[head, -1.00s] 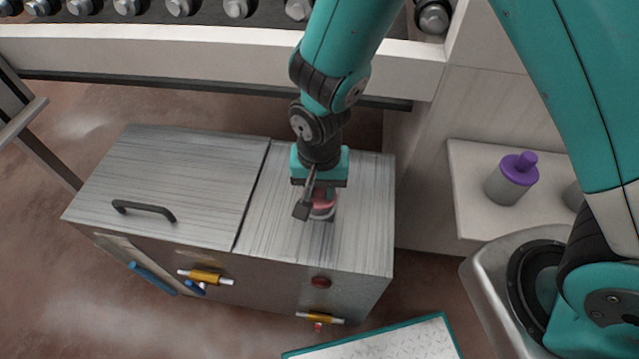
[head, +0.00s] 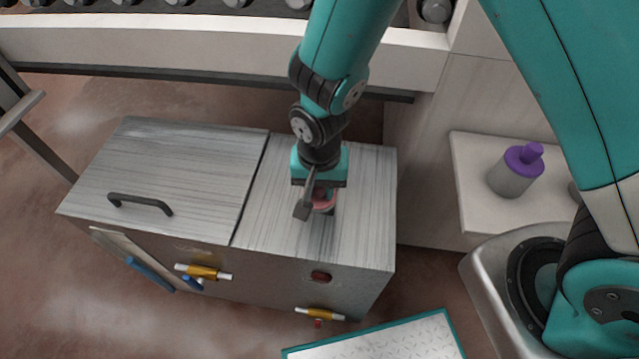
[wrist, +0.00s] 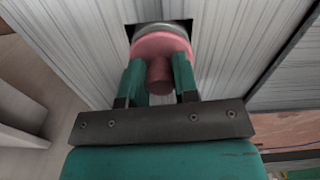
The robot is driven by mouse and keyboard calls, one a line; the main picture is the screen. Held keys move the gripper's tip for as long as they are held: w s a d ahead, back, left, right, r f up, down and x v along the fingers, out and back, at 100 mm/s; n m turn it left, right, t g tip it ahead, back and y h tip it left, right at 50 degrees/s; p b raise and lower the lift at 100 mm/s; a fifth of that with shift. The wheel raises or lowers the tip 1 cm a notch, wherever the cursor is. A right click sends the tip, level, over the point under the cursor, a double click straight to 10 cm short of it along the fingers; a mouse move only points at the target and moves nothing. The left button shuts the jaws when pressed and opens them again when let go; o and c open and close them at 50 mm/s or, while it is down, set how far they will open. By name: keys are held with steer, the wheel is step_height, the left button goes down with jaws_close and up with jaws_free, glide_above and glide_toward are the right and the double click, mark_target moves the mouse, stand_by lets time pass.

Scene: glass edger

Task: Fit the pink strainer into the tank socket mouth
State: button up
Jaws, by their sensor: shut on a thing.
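The pink strainer (wrist: 161,44) is a round disc with a knob, and my gripper (wrist: 160,78) is shut on the knob in the wrist view. A grey ring shows at the strainer's far rim, against a dark square opening, the tank socket mouth (wrist: 186,23), in the tank lid. The strainer covers most of the opening, and I cannot tell how deep it sits. In the head view my gripper (head: 322,191) points down over the right part of the tank top (head: 359,225), with the strainer (head: 323,205) under it, partly hidden.
The tank's left lid has a black handle (head: 140,204). A grey bottle with a purple cap (head: 518,169) stands on a ledge at the right. A teal-edged board (head: 385,341) lies in front.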

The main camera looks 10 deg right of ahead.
steer(key=shift+f, duration=0.5)
steer(key=o, duration=1.1)
steer(key=shift+c, duration=0.2)
steer(key=shift+r, duration=0.1)
step_height(320, 180, up, 17)
steer(key=p, duration=0.2)
steer(key=shift+r, duration=0.15)
steer(key=s+d+r+n+y, duration=0.4)
steer(key=s+d+r+n, duration=0.2)
steer(key=s+r+n, duration=0.5)
step_height(320, 180, up, 13)
steer(key=s+p, duration=0.1)
steer(key=p, duration=1.1)
steer(key=shift+s+d+r+m+p, duration=0.15)
steer(key=shift+s+m+p, duration=0.1)
steer(key=shift+m+p, duration=0.05)
